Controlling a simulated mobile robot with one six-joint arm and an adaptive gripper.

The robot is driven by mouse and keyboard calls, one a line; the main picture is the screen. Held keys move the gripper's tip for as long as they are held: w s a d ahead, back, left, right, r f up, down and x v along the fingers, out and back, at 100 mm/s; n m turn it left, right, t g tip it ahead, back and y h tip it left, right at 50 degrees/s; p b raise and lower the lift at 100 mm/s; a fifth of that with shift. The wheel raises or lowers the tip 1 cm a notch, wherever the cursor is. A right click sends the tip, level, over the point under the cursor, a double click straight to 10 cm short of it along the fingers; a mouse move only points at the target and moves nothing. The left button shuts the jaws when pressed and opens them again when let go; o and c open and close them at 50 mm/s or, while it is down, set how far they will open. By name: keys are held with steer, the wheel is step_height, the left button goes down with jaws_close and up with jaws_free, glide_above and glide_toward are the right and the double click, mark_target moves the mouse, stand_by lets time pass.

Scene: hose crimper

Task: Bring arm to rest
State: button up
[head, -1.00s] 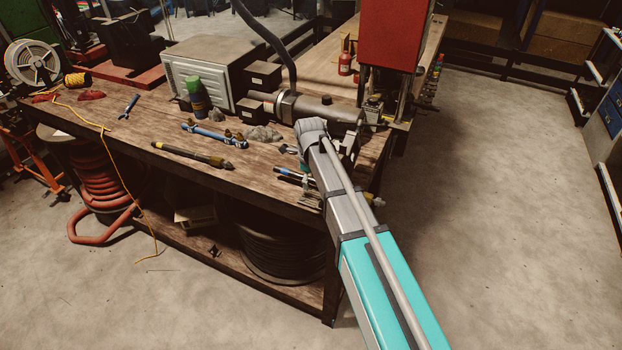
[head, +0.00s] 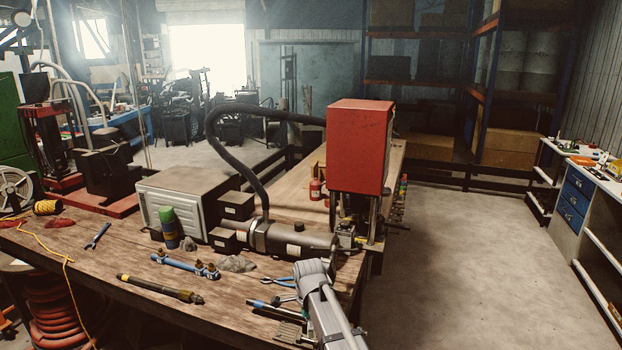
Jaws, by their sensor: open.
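My arm (head: 335,318) reaches up from the bottom edge of the head view, right of centre. Its rounded grey end joint (head: 311,270) shows over the front right part of the workbench (head: 110,262). I cannot make out my gripper's fingers; they are hidden behind the arm or out of the picture. Nothing held by the arm can be seen.
The red crimper housing (head: 358,145) and grey cylinder (head: 295,243) stand behind the arm's end. A blue-handled tool (head: 277,281), fittings rod (head: 185,266) and dark hose piece (head: 160,289) lie left. Open floor (head: 450,265) is right.

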steer(key=s+d+f+n+b, duration=0.3)
steer(key=s+d+n, duration=1.2)
steer(key=d+n, duration=0.1)
steer(key=shift+d+n, duration=0.4)
steer(key=shift+d, duration=0.4)
stand_by(0.9)
